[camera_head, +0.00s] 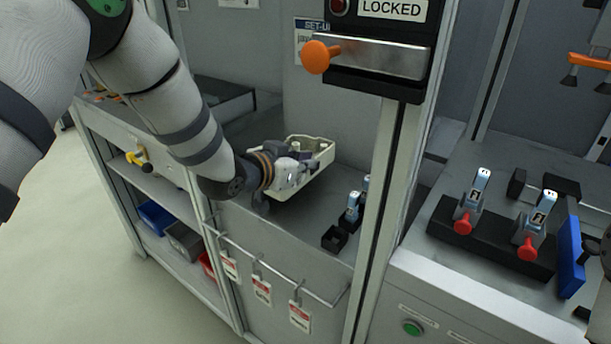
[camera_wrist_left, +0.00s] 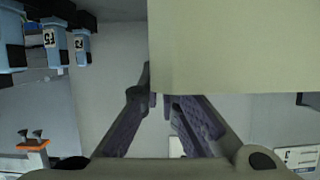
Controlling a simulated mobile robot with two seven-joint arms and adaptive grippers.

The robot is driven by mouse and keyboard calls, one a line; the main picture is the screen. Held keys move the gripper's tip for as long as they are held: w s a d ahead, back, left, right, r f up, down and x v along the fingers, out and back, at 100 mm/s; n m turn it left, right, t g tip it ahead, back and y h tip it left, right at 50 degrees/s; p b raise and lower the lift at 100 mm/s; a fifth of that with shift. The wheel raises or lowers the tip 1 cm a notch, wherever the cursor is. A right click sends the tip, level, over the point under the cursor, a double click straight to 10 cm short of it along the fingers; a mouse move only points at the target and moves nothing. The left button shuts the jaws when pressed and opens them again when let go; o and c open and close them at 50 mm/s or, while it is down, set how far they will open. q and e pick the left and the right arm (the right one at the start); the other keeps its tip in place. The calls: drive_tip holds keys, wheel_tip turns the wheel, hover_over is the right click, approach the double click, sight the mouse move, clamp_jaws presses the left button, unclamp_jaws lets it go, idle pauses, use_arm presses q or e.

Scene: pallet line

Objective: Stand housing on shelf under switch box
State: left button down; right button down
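The housing (camera_head: 322,160) is a cream, open, tray-like shell above the grey shelf surface (camera_head: 300,222), behind the post under the switch box. In the left wrist view its plain cream side (camera_wrist_left: 235,45) fills the upper right. My left gripper (camera_head: 290,178) is at its near left side. Its fingers (camera_wrist_left: 160,100) are nearly together at the housing's corner, with the tips partly hidden, and look shut on its wall. I cannot tell whether the housing touches the shelf. The black switch box (camera_head: 380,45) has a LOCKED sign and an orange knob. A dark part at the right edge may be my right gripper.
A small black holder (camera_head: 335,238) and blue-grey tagged parts (camera_head: 353,207) stand right of the housing. A metal post (camera_head: 385,190) rises before the shelf. Red tags (camera_head: 262,290) hang on a front rail. On the right bench, a black rack (camera_head: 490,238) holds parts with red knobs.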

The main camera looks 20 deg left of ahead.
sight(309, 176)
use_arm(q)
drive_tip(key=f, duration=0.2)
drive_tip(key=w+f, duration=0.1)
drive_tip(key=f, duration=0.1)
drive_tip(key=shift+a+f+b, duration=0.1)
drive_tip(key=shift+b, duration=0.25)
use_arm(e)
drive_tip(key=shift+s+f, duration=0.45)
use_arm(q)
drive_tip(key=c, duration=1.8)
unclamp_jaws()
